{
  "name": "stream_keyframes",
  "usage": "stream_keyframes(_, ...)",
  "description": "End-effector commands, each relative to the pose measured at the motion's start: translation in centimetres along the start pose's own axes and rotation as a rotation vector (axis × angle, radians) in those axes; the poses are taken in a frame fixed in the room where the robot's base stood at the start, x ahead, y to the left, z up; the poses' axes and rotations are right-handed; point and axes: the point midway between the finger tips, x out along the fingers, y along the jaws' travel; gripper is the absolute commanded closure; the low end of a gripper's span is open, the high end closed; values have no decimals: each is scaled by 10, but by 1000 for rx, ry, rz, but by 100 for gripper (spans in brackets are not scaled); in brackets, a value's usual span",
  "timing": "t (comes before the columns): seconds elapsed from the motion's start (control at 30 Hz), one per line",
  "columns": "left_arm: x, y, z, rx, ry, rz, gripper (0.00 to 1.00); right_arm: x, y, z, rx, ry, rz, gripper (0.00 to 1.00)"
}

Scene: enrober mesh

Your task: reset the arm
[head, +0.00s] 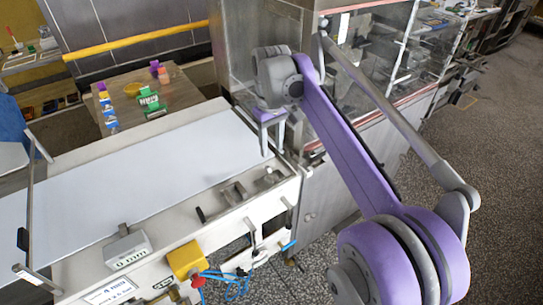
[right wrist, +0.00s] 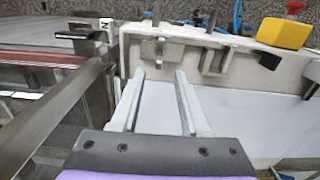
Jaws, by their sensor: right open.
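My right gripper (head: 272,148) is open and empty in the head view. It hangs fingers down over the far right end of the machine's pale belt, next to the machine's frame. In the right wrist view its two grey fingers (right wrist: 160,76) stand apart with nothing between them. They point towards the machine's side rail. I cannot tell how high the tips are above the surface. My purple right arm reaches up and leftwards from the lower right. My left gripper is not in view.
The white conveyor machine (head: 145,170) fills the left, with a yellow box (head: 187,260) on its front. A glass-fronted cabinet (head: 375,50) stands close behind my right gripper. A wooden table (head: 180,97) holds several small coloured items. Speckled floor is open at right.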

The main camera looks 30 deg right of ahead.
Motion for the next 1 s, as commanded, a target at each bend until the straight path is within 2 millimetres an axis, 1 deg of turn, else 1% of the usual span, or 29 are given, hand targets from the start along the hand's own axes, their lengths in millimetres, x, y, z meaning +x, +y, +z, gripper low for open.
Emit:
stream_keyframes(0.03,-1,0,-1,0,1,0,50,-7,0,0,0,0,0,55)
stream_keyframes(0.1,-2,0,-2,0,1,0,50,-13,0,0,0,0,0,55)
stream_keyframes(0.2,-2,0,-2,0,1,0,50,-17,0,0,0,0,0,55)
stream_keyframes(0.77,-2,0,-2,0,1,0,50,-17,-2,2,1,5,2,55)
stream_keyframes(0.87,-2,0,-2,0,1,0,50,-12,-12,11,4,30,9,55)
stream_keyframes(0.97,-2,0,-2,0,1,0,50,1,-29,30,13,81,22,55)
stream_keyframes(1.0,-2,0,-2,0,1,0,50,8,-38,40,17,106,27,55)
